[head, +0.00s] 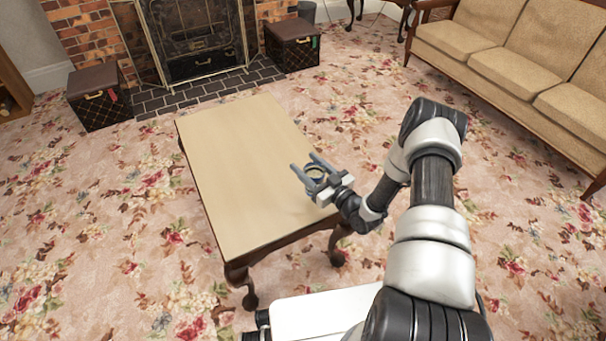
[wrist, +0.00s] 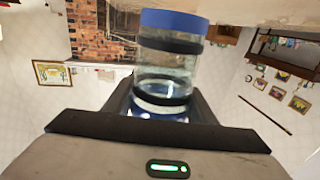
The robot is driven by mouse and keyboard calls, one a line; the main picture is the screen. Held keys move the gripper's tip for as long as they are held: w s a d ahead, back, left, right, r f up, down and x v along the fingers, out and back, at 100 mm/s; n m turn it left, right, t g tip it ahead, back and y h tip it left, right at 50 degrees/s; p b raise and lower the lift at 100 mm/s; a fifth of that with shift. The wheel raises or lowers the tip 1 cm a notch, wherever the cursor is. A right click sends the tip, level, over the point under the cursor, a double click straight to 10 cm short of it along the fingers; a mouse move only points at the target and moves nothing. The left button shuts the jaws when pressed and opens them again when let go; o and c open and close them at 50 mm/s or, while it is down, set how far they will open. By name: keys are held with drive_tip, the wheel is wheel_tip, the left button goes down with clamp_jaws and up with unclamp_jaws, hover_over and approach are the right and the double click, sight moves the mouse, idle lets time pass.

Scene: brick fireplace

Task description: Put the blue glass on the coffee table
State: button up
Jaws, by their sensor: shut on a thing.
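My gripper (head: 308,166) is shut on the blue glass (head: 315,172). In the wrist view the glass (wrist: 167,72) is clear, with a blue band at one end and blue at the other; two dark finger bands cross it. In the head view the glass is small and partly hidden between the fingers. The coffee table (head: 240,165) has a bare light wooden top and dark curved legs. In the head view the gripper and glass overlap the table's right edge. How high they are above the top is hard to tell.
The whole tabletop is clear. Dark boxes stand at the left (head: 98,95) and right (head: 292,45) of the brick fireplace (head: 90,35). A tan sofa (head: 510,70) is at the upper right. Floral carpet (head: 100,220) surrounds the table.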

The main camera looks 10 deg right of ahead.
sight(309, 174)
wheel_tip(309, 174, down, 4)
drive_tip(key=shift+r+b, duration=0.1)
drive_tip(key=shift+b, duration=0.5)
drive_tip(key=shift+r, duration=0.1)
drive_tip(key=o, duration=1.2)
drive_tip(key=shift+f, duration=0.2)
drive_tip(key=shift+r, duration=0.1)
drive_tip(key=shift+s+d+r, duration=0.1)
drive_tip(key=shift+s, duration=0.05)
drive_tip(key=p+v, duration=0.2)
drive_tip(key=v, duration=0.9)
drive_tip(key=shift+s+d+p, duration=0.15)
drive_tip(key=shift+s+p, duration=0.15)
drive_tip(key=shift+p, duration=0.05)
